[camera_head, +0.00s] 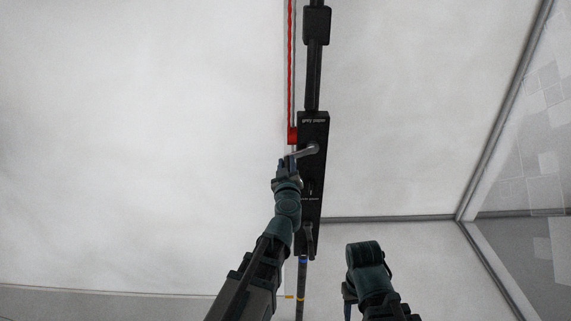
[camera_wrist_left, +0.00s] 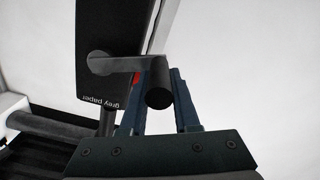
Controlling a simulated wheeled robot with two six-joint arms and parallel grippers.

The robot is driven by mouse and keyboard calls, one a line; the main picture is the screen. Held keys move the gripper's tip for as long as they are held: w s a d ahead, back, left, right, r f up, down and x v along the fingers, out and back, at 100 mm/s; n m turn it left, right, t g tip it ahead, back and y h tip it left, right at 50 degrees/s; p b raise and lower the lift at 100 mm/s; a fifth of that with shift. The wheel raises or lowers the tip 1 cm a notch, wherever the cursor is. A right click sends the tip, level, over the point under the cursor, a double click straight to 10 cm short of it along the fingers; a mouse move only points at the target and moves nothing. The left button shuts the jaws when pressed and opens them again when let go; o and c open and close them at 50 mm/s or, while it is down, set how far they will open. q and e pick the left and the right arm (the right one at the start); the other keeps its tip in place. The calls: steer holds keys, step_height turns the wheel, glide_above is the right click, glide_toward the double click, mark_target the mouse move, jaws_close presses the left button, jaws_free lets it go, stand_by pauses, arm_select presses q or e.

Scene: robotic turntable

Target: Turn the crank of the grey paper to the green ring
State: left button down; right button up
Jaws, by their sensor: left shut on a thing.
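The black grey paper unit (camera_head: 318,130) carries a white "grey paper" label, which also shows upside down on the unit in the left wrist view (camera_wrist_left: 92,20). Its grey crank (camera_head: 304,152) points left and slightly down from the pivot. My left gripper (camera_head: 287,162) is at the crank's outer end. In the left wrist view the dark round crank handle (camera_wrist_left: 158,98) sits between the fingers of my left gripper (camera_wrist_left: 160,78), which is shut on it. My right gripper (camera_head: 349,297) hangs low right of the unit, its fingers unclear. I see no green ring.
A second labelled unit with its own crank (camera_head: 309,232) is just below on the same column. A vertical red chain (camera_head: 290,60) runs down to a red weight (camera_head: 292,135) close left of the unit. A pole with blue and yellow bands (camera_head: 301,280) stands below. Pale backdrop surrounds these.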

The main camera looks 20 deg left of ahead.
arm_select(q)
steer(key=shift+d+f+n+b, duration=0.35)
steer(key=shift+f+n+b, duration=0.15)
steer(key=shift+f+n, duration=0.25)
steer(key=shift+w+d+f, duration=0.1)
steer(key=shift+f, duration=0.05)
steer(key=shift+f+b, duration=0.1)
steer(key=shift+b, duration=0.2)
steer(key=c, duration=0.7)
jaws_free()
steer(key=shift+o, duration=0.2)
